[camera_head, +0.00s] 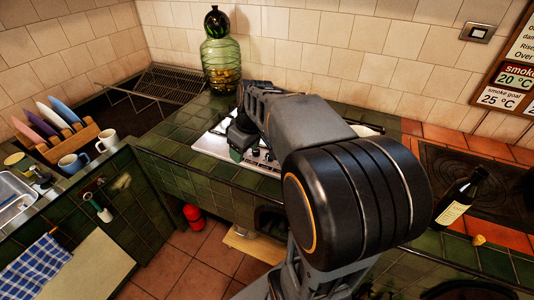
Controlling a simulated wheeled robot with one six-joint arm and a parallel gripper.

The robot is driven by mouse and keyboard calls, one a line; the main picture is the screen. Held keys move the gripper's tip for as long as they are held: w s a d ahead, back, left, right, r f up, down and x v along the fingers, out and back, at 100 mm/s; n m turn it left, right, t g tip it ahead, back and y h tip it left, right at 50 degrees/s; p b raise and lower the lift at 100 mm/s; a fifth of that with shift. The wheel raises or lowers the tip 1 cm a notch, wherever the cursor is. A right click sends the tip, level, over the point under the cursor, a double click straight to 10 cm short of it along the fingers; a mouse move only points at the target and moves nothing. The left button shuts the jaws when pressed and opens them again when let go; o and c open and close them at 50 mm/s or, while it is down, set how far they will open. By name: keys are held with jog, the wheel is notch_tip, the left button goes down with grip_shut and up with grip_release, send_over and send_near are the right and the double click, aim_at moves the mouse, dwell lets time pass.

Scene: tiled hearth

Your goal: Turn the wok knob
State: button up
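A white hob (209,145) is set into the green tiled counter, largely hidden behind my arm. Small knob-like shapes (262,156) show along its front edge, but they are too small to tell which one is the wok knob. My arm reaches over the counter from the front right and bends down at the hob. My gripper (238,152) is low over the hob's front left part, close to the knob-like shapes. Its fingers cannot be made out, nor whether they touch a knob. The wok is not clearly visible.
A green glass jar (220,65) stands behind the hob. A dark wire rack (165,84) is at back left. A plate rack (65,140) and mugs (106,140) stand at left. A red canister (194,217) is on the floor.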

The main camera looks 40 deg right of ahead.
jog(key=w+d+f+n+y+b, duration=0.1)
jog(key=w+d+f+n, duration=0.25)
jog(key=d, duration=0.65)
jog(key=w+d+f+n+y, duration=0.15)
jog(key=w+d+f, duration=0.25)
jog(key=d, duration=0.6)
jog(key=x, duration=1.2)
jog(key=shift+w+f+p, duration=0.15)
jog(key=shift+f+p, duration=0.15)
jog(key=c, duration=0.9)
